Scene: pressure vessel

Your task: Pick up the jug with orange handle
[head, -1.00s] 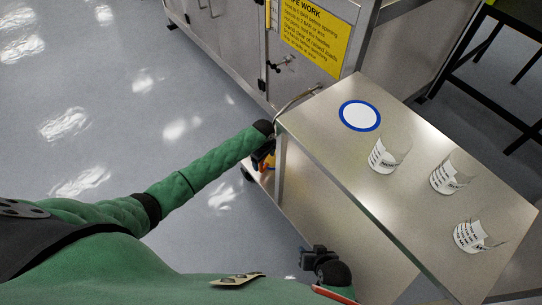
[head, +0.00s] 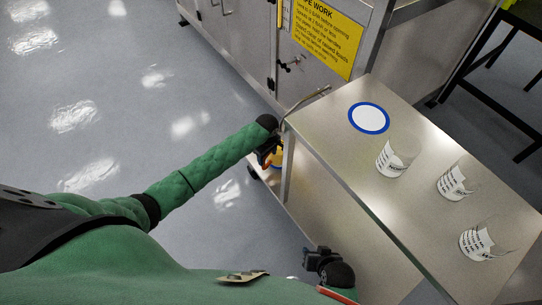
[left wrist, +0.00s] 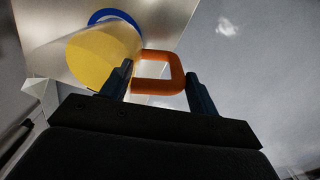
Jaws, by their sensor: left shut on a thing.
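The jug with the orange handle shows in the left wrist view as a pale body with a yellow round face (left wrist: 98,58) and an orange loop handle (left wrist: 176,66). My left gripper (left wrist: 165,84) has its two fingers on either side of the handle and is shut on it. In the head view, my left gripper (head: 268,150) is beside the near left corner of the steel table, with a little yellow of the jug (head: 277,160) showing below it. The rest of the jug is hidden there. My right gripper (head: 316,260) is low, left of the table; its jaws are unclear.
The steel table (head: 335,130) carries a white disc with a blue rim (head: 369,118) and three glass beakers (head: 392,160), (head: 452,184), (head: 478,242). A steel cabinet with a yellow sign (head: 328,38) stands behind. The floor at left is clear.

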